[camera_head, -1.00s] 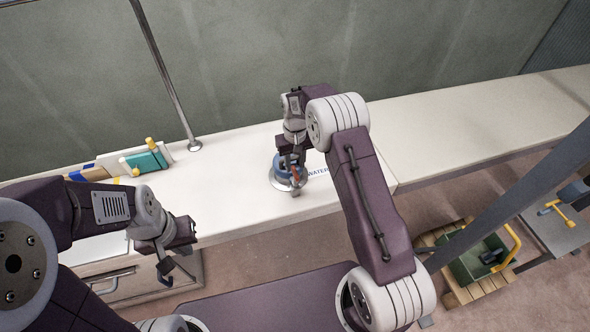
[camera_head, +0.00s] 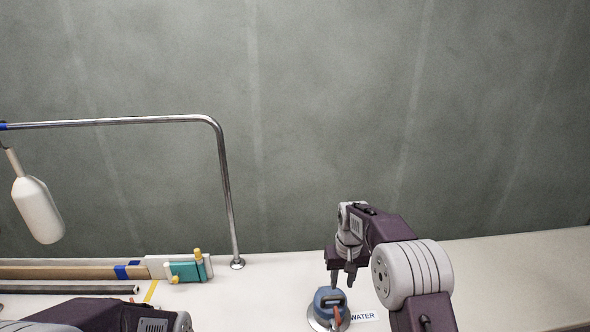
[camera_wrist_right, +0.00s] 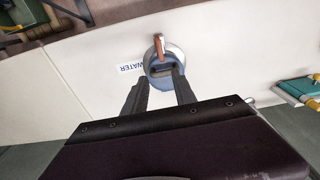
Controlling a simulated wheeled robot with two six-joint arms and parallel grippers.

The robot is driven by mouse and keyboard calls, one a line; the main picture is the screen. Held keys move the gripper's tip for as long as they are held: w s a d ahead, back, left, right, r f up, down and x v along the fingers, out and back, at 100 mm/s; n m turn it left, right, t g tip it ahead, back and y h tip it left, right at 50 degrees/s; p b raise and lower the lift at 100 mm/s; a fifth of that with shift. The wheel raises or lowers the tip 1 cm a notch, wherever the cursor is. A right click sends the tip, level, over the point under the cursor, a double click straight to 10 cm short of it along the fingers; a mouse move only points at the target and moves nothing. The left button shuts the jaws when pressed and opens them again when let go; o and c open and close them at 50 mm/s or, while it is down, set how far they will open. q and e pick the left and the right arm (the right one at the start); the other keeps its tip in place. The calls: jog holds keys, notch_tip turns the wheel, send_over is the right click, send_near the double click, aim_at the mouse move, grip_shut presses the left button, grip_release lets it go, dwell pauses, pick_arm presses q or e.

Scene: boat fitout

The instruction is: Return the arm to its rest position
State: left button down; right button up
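My right gripper (camera_head: 342,280) is above and just behind a blue fitting (camera_head: 327,299) with a red-orange lever, set on a round metal base on the white counter. In the right wrist view my right gripper (camera_wrist_right: 161,84) has its two fingers spread. The blue fitting (camera_wrist_right: 159,69) shows just past the fingertips, and nothing is seen held. A label reading WATER (camera_head: 363,316) is beside the fitting. Part of my left arm shows at the bottom left of the head view, with its gripper out of the frame.
A bent metal rail (camera_head: 227,190) rises from the counter (camera_head: 520,265), with a white bottle-shaped float (camera_head: 38,210) hanging at left. A teal block with yellow pegs (camera_head: 187,271) and long strips lie at the back left. The counter's right side is clear.

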jog(key=s+d+r, duration=0.1)
jog(key=s+r, duration=0.4)
jog(key=s, duration=0.5)
jog(key=s+f, duration=0.3)
jog(key=s, duration=0.4)
jog(key=s+f, duration=0.4)
jog(key=s, duration=0.4)
jog(key=shift+s+d+m, duration=0.2)
jog(key=shift+d+m, duration=0.2)
